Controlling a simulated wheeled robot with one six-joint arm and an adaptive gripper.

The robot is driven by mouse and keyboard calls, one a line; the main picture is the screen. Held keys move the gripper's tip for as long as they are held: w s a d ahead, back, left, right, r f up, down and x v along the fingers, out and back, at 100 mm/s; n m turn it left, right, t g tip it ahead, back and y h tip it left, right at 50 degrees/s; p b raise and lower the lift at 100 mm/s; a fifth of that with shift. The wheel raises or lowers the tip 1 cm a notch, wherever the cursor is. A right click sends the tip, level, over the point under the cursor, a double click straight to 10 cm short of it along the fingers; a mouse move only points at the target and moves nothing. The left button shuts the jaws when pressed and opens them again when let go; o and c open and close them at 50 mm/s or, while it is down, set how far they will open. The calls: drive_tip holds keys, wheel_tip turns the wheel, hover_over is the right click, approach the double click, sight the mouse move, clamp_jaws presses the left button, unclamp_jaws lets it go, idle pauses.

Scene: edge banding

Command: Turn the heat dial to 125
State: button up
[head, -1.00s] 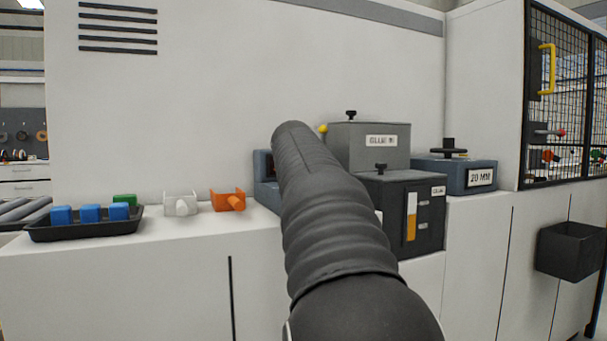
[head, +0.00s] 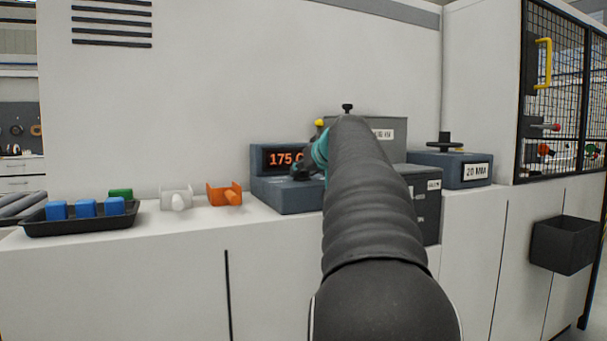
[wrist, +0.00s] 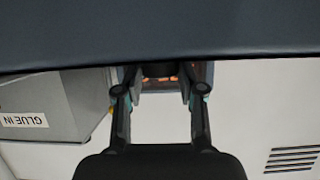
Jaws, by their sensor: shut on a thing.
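The heat unit (head: 285,195) is a blue-grey box on the counter with an orange display (head: 283,158) that reads 175 and a partly covered letter. My gripper (head: 304,173) is at the front of this unit, just below and right of the display. My arm hides much of it in the head view. In the wrist view my gripper (wrist: 159,88) has a finger on each side of the dark dial (wrist: 158,70) and is shut on it. The dial's pointer and any scale cannot be seen.
Grey glue boxes (head: 395,150) stand right behind my arm, and a 20 MM box (head: 452,170) farther right. Left on the counter are an orange part (head: 224,194), a white part (head: 177,200) and a black tray (head: 75,225) of blocks. A dark bin (head: 565,245) hangs at right.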

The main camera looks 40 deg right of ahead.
drive_tip(key=shift+d+f+n+y+b, duration=0.1)
drive_tip(key=shift+n+y+b, duration=0.25)
drive_tip(key=shift+n+y, duration=0.2)
drive_tip(key=o, duration=1.1)
drive_tip(key=shift+o, duration=0.2)
drive_tip(key=v, duration=1.2)
drive_tip(key=shift+d, duration=0.1)
